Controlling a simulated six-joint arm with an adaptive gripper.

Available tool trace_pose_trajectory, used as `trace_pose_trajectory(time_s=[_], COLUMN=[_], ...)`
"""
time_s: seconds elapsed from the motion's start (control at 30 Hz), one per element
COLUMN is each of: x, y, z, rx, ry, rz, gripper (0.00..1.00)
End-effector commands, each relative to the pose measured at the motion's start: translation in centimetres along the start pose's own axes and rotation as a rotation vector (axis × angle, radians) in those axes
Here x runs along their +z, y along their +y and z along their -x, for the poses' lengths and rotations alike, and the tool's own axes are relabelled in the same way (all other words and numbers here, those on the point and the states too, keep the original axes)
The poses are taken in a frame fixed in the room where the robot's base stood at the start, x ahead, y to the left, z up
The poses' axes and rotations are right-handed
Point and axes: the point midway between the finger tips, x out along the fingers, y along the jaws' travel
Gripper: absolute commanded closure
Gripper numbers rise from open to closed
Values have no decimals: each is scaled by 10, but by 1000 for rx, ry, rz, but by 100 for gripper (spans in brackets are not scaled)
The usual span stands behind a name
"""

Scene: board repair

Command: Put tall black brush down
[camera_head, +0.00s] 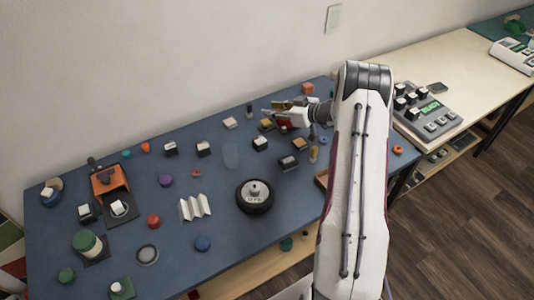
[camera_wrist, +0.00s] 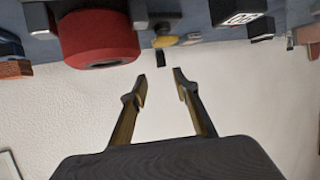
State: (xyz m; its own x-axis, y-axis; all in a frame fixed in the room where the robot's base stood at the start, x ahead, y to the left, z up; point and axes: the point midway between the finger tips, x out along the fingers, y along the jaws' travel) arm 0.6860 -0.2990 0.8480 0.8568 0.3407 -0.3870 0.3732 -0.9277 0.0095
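My gripper (camera_head: 267,112) is near the back edge of the blue table in the head view. In the wrist view my gripper (camera_wrist: 161,77) has its two fingers apart, with only pale wall showing between them. A small dark upright thing (camera_head: 249,111) stands on the table just left of the fingertips in the head view; it may be the tall black brush, but it is too small to be sure. In the wrist view a small dark piece (camera_wrist: 160,58) shows just beyond the fingertips, apart from them; I cannot tell whether it is the same thing.
A large red round thing (camera_wrist: 97,36) is close by in the wrist view. The blue table (camera_head: 115,243) holds many small blocks and knobs, a black round device (camera_head: 255,197) and a white folded piece (camera_head: 195,207). The wall is close behind my gripper.

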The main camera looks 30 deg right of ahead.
Motion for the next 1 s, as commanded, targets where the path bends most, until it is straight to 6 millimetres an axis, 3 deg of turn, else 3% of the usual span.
trace_pose_trajectory(time_s=[0.27, 0.47, 0.77, 1.0], x=[-41, -90, -158, -203], y=[7, 10, 3, -15], z=[2, 9, 32, 58], rx=[78, 176, 321, 420], ry=[-19, -45, -91, -130], rz=[38, 73, 103, 105], gripper=[70, 70, 70, 70])
